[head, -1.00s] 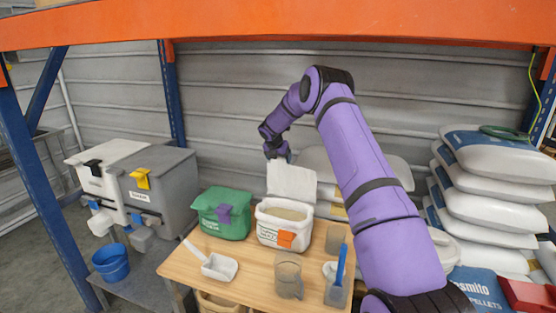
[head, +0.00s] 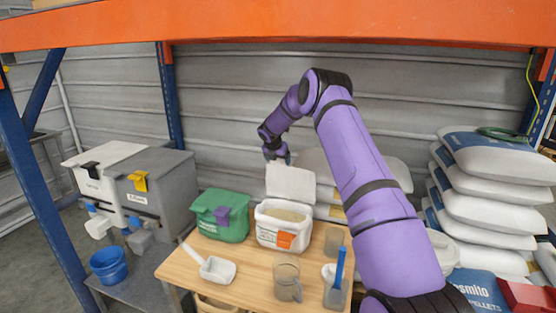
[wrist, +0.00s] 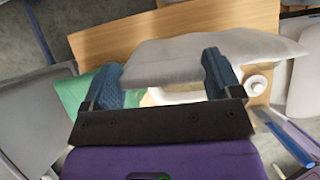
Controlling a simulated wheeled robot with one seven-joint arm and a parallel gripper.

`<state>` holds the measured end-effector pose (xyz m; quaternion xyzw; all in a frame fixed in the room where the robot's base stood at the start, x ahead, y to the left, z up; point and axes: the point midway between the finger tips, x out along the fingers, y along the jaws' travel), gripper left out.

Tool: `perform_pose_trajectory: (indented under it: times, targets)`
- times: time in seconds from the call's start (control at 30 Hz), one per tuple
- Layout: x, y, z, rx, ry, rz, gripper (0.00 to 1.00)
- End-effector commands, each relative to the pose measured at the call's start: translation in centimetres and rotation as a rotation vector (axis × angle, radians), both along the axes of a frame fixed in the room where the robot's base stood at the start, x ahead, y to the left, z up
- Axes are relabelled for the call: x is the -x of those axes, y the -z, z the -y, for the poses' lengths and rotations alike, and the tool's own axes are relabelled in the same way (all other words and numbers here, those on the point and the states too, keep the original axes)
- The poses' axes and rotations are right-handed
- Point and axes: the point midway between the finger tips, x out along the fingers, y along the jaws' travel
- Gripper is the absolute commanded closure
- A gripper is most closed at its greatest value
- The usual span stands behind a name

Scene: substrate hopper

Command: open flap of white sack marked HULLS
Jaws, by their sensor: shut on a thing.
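The white sack (head: 283,235) stands on the wooden table with an orange tag on its front; the print is too small to read. Its flap (head: 290,182) stands up at the back, and the mouth shows pale tan contents. My gripper (head: 277,157) is at the flap's top left edge. In the wrist view, my gripper (wrist: 163,82) has its two blue fingers on either side of the pale flap (wrist: 175,58) and is shut on it. The flap hides most of the sack there.
A green sack (head: 220,215) with a purple tag stands left of the white sack. A white scoop (head: 217,270), a clear jug (head: 287,278) and a container with a blue-handled tool (head: 338,285) are in front.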

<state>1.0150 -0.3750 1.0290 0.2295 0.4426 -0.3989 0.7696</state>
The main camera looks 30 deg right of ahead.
Motion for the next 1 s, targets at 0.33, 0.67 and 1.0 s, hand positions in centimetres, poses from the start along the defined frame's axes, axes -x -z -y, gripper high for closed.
perform_pose_trajectory:
  times: [0.33, 0.67, 1.0]
  targets:
    - [0.1, 0.2, -0.1, -0.003, 0.001, -0.003, 0.58]
    - [0.1, 0.0, -0.1, -0.002, 0.0, -0.001, 0.0]
    - [1.3, -3.8, -1.9, -0.001, -0.001, 0.0, 0.0]
